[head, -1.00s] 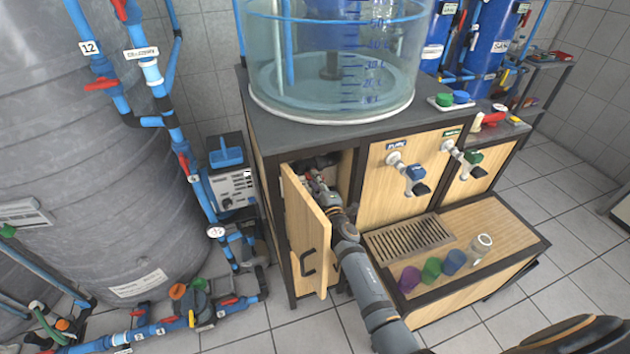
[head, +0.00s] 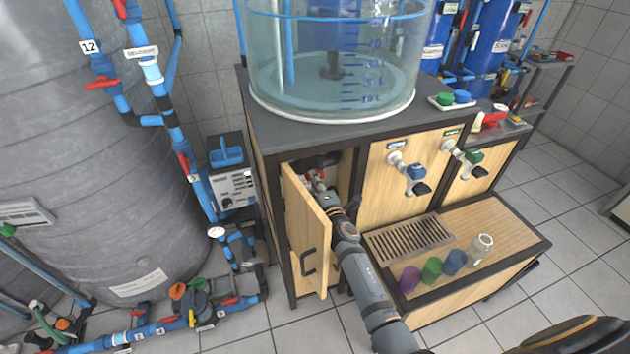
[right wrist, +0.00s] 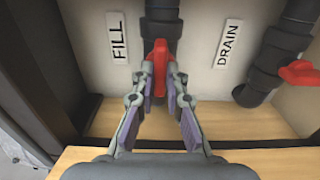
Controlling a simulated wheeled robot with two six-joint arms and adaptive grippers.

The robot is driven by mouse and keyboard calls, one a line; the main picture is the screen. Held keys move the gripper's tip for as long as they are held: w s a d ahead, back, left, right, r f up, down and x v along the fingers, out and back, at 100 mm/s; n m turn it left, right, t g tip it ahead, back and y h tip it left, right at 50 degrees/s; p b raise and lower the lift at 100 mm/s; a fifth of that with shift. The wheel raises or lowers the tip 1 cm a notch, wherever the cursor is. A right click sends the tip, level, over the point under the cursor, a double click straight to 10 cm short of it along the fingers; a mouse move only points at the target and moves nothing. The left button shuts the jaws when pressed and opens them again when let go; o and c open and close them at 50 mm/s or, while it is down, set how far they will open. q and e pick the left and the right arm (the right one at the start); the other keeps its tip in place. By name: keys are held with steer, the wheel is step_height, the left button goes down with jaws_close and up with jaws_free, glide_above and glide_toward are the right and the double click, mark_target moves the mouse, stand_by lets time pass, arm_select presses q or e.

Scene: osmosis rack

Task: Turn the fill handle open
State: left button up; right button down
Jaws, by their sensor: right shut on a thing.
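The red fill handle (right wrist: 159,70) stands upright in the right wrist view, on a dark pipe beside the FILL label (right wrist: 118,38). My right gripper (right wrist: 161,82) is shut on this handle, one finger on each side. In the head view my right arm reaches into the open cabinet, and the gripper (head: 318,185) is mostly hidden behind the cabinet door (head: 305,232). The left gripper is not in view.
A second red handle (right wrist: 298,73) sits by the DRAIN label (right wrist: 229,42) to the right. The open door stands close left of my arm. A clear water tank (head: 335,75) rests on the cabinet top.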

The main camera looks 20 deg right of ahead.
steer(key=shift+f, duration=0.1)
steer(key=c, duration=1.4)
jaws_free()
steer(key=s, duration=0.7)
steer(key=shift+s+d, duration=0.1)
steer(key=shift+s, duration=0.2)
